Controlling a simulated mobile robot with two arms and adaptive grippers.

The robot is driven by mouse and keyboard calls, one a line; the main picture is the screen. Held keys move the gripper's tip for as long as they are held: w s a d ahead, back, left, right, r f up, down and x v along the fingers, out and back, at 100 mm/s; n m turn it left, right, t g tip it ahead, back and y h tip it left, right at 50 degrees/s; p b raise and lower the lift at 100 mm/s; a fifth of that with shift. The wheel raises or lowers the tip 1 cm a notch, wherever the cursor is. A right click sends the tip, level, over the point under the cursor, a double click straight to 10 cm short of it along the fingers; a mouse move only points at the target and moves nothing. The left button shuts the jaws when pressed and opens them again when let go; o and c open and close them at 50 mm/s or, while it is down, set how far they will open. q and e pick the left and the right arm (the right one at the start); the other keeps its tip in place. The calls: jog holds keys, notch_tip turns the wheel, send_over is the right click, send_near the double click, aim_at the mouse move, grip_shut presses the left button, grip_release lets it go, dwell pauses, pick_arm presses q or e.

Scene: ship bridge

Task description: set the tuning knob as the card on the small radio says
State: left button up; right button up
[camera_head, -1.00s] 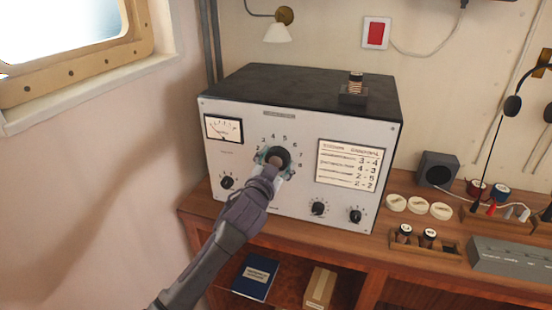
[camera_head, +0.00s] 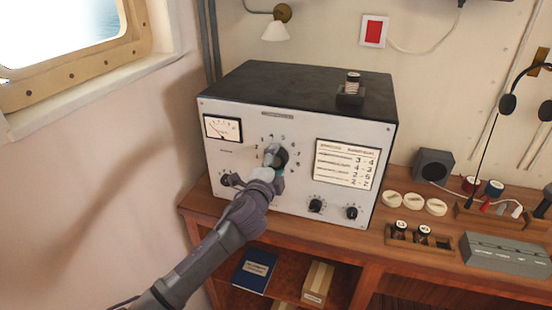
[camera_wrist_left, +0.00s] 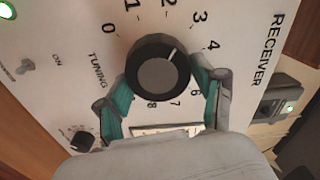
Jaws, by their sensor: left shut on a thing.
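The receiver (camera_head: 300,190), a white-faced radio with a black top, stands on the wooden desk. Its large black tuning knob (camera_wrist_left: 157,68) has a white line pointing up and right, roughly at 3 on the dial. The 5 is hidden in the left wrist view. My left gripper (camera_head: 272,165) is shut on the knob, with a teal-padded finger on either side of it. A card (camera_head: 347,163) on the receiver's face lists number pairs, apparently 3-4, 4-3, 2-5 and 2-2; its small labels are unreadable. My right gripper is not in view.
Smaller knobs (camera_head: 316,205) sit low on the panel and a meter (camera_head: 222,128) is at upper left. A dark speaker box (camera_head: 433,166), white discs (camera_head: 414,203) and a grey box (camera_head: 505,254) stand right on the desk.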

pick_arm(q)
jog(key=m+p, duration=0.1)
jog(key=m, duration=0.3)
jog(key=shift+f+m+p, duration=0.25)
jog(key=shift+m+p, duration=0.4)
jog(key=shift+m, duration=1.15)
jog(key=o, duration=1.2)
jog(key=shift+c, duration=0.2)
jog(key=v, duration=1.2)
